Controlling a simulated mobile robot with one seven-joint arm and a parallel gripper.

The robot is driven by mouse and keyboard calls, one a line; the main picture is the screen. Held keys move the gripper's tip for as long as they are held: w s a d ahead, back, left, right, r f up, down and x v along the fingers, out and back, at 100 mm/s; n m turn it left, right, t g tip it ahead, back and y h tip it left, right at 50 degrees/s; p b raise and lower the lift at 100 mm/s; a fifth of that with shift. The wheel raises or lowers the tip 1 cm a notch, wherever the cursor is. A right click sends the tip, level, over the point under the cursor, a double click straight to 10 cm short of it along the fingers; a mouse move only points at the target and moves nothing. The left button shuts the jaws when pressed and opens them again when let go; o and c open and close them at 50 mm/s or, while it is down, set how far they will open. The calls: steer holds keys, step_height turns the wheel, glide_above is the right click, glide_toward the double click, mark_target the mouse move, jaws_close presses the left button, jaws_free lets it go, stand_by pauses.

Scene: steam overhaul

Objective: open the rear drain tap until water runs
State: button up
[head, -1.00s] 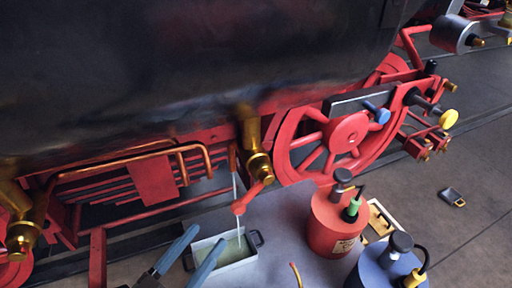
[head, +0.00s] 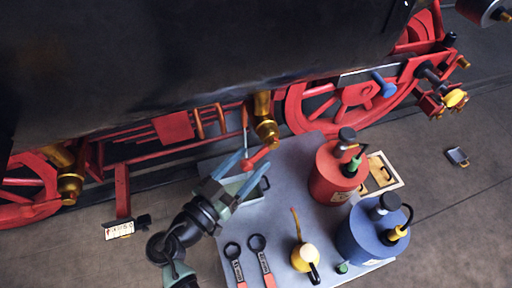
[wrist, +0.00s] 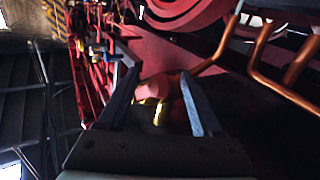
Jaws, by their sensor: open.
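A brass drain tap (head: 264,120) with a red lever (head: 257,158) hangs below the dark cylinder in the head view. A second brass tap (head: 70,184) is at the far left; nothing labels which is the rear one. My gripper (head: 254,162) is open at the lever's end, its blue fingers pointing up and right. In the wrist view, the red lever end (wrist: 153,89) shows between the open fingers (wrist: 156,74), with brass behind it. Contact cannot be told.
A red can (head: 334,178) and a blue can (head: 371,237) stand on the grey board to the right. Two spanners (head: 262,262) and a yellow oiler (head: 303,257) lie nearer. A red wheel (head: 345,108) and copper pipes (wrist: 283,75) are close by. The right floor is mostly clear.

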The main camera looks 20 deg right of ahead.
steer(key=shift+x, duration=1.5)
steer(key=shift+c, duration=0.4)
steer(key=c, duration=0.9)
jaws_close()
steer(key=shift+a, duration=0.15)
